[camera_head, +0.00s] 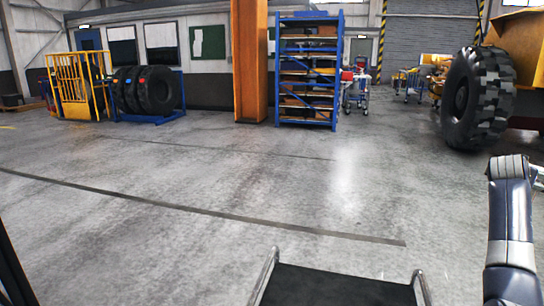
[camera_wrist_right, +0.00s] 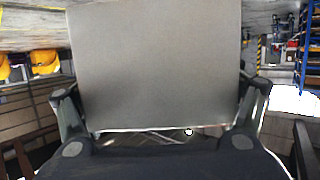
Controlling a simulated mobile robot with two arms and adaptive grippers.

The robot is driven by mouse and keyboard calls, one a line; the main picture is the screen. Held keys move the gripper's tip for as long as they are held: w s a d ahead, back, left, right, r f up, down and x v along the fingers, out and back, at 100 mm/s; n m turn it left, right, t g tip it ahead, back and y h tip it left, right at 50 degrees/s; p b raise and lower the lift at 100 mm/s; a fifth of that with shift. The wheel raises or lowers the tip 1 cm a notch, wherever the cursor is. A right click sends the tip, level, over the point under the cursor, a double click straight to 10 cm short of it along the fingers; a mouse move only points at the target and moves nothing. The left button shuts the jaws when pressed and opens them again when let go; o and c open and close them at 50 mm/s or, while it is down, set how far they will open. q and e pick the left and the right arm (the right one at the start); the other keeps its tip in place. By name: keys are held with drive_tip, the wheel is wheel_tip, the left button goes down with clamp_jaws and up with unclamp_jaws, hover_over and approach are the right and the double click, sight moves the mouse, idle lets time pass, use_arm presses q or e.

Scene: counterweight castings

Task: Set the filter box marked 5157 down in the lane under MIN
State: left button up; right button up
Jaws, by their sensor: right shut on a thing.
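A plain grey box (camera_wrist_right: 155,60) fills the middle of the right wrist view. My right gripper (camera_wrist_right: 158,100) is shut on it, with one dark finger at each side. The face toward the camera shows no number, so I cannot read whether it is marked 5157. In the head view my right arm stands at the right edge, and the box is not clearly seen there. My left gripper is not in view. No lane and no MIN sign can be made out in either view.
A black platform with metal rails (camera_head: 335,287) is just in front of me. Open concrete floor lies beyond. Farther back are a blue shelf rack (camera_head: 308,70), an orange column (camera_head: 249,60), a tire rack (camera_head: 150,118), a yellow cage (camera_head: 78,85) and a large wheel (camera_head: 478,98).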

drive_tip(key=w+a+f+n+t+y, duration=0.1)
drive_tip(key=a+f+n+y, duration=0.15)
drive_tip(key=f, duration=0.65)
drive_tip(key=w+a+f+n+t+y, duration=0.1)
drive_tip(key=a+f+t, duration=0.15)
drive_tip(key=f, duration=0.65)
drive_tip(key=a+f+n+t+y, duration=0.25)
drive_tip(key=a+n+y, duration=0.7)
drive_tip(key=a, duration=0.95)
drive_tip(key=s+a+r+n+g+y, duration=0.3)
drive_tip(key=a+r+n+y, duration=0.15)
drive_tip(key=a, duration=0.25)
drive_tip(key=s+a+r+n+g+y, duration=0.2)
drive_tip(key=a+r+n+g+y, duration=0.1)
drive_tip(key=a+y, duration=0.3)
drive_tip(key=s+a, duration=0.3)
drive_tip(key=s, duration=0.6)
drive_tip(key=s+a, duration=0.3)
drive_tip(key=s, duration=0.6)
drive_tip(key=s+a, duration=0.3)
drive_tip(key=s, duration=0.6)
drive_tip(key=shift+s+a+f+n, duration=0.3)
drive_tip(key=shift+s+f+n, duration=0.1)
drive_tip(key=shift+n, duration=0.05)
